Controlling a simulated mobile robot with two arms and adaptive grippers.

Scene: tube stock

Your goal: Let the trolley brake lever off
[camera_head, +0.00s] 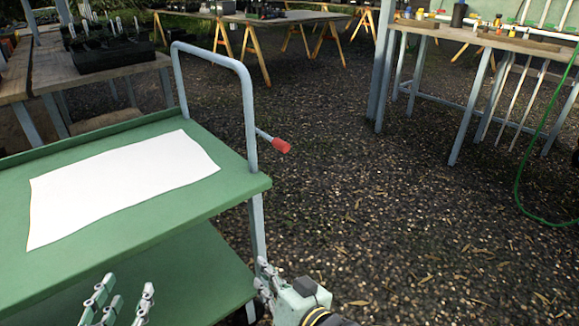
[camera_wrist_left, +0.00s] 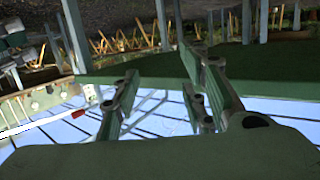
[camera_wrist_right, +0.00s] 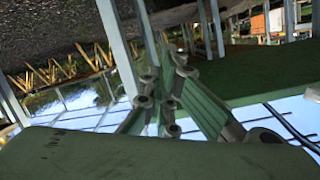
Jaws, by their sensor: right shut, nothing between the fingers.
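The trolley (camera_head: 225,195) has a green top and a grey tubular handle (camera_head: 248,115). Its brake lever (camera_head: 281,145) is a short grey rod with a red grip, sticking out from the handle post and sloping slightly down to the right. My right gripper (camera_head: 266,277) is shut and empty, below the lever and close to the trolley's front leg; its closed fingers show in the right wrist view (camera_wrist_right: 160,100). My left gripper (camera_head: 122,298) is open and empty at the bottom left, in front of the trolley's lower shelf; its parted fingers show in the left wrist view (camera_wrist_left: 165,95).
A white sheet (camera_head: 125,180) lies on the trolley top. A wooden bench with black trays (camera_head: 105,50) stands behind at left. A workbench (camera_head: 480,40) with bottles stands at right, a green hose (camera_head: 530,170) beside it. The gravel floor right of the trolley is clear.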

